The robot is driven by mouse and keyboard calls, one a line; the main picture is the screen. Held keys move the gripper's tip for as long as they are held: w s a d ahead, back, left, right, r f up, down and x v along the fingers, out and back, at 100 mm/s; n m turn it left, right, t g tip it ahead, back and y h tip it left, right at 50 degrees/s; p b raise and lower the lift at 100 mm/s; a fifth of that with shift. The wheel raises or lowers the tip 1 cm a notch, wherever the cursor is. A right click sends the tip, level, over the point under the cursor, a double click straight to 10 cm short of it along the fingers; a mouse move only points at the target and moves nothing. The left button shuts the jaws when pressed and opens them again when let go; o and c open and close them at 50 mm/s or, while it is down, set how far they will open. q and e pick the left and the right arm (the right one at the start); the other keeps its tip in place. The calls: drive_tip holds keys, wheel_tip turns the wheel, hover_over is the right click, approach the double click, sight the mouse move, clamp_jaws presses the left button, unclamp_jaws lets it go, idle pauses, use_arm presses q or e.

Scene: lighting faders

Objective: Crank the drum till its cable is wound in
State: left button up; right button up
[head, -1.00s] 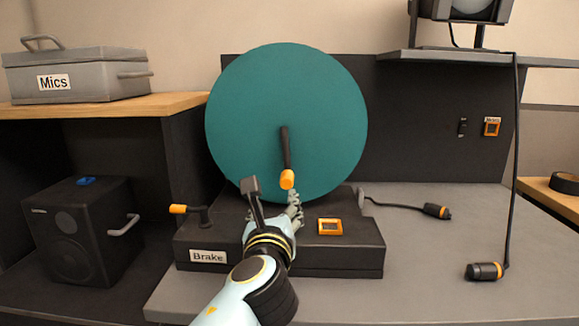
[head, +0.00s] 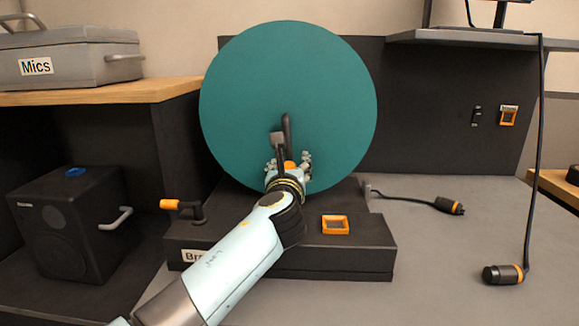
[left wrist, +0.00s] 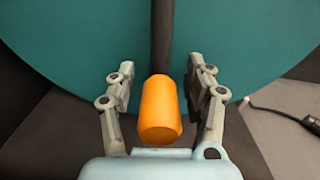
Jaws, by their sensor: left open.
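The drum (head: 250,90) shows a large teal disc face on a black base. Its black crank arm (head: 287,128) hangs down from the centre to an orange knob, mostly hidden in the head view by my gripper. My left gripper (head: 290,160) is open at the knob. In the left wrist view the orange knob (left wrist: 160,110) lies between the two open fingers, with a gap on each side. The cable (head: 405,201) leaves the base at the right and ends in a black and orange plug (head: 449,206) on the grey top. My right gripper is not in view.
An orange-handled brake lever (head: 185,207) stands at the base's left. An orange-framed display (head: 335,224) sits on the base. Another cable hangs at the right to a plug (head: 503,274). A speaker (head: 65,225) and a Mics case (head: 70,60) are at the left.

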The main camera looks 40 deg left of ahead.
use_arm(q)
drive_tip(key=shift+w+a, duration=0.15)
drive_tip(key=shift+w, duration=0.05)
clamp_jaws()
idle(0.3)
